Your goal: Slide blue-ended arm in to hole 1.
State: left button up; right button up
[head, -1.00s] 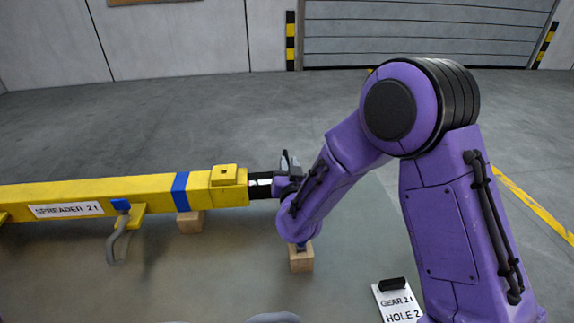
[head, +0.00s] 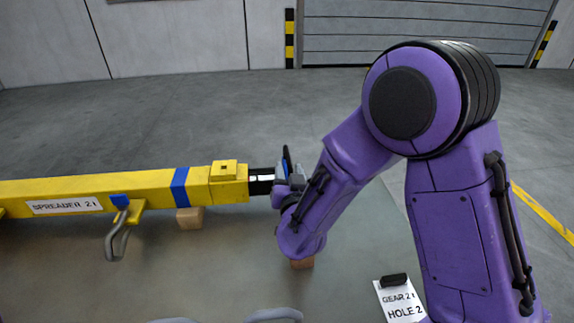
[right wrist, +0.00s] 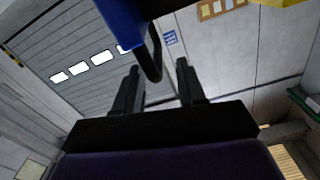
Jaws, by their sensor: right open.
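A short black arm section (head: 261,181) sticks out of that end. A blue end piece (head: 287,160) stands beside my right gripper (head: 290,186), which partly hides it. In the right wrist view, the blue piece (right wrist: 122,22) with a dark curved handle (right wrist: 152,55) is near the left finger of the open gripper (right wrist: 160,85). Hole 1 is not labelled in view. My left gripper is not in view.
A sign reading GEAR 2.1, HOLE 2 (head: 400,300) stands at the lower right. A grey hook (head: 117,240) hangs at the beam's front. The floor behind the table is open.

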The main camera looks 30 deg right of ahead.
jog(key=v, duration=0.6)
jog(key=shift+d, duration=0.1)
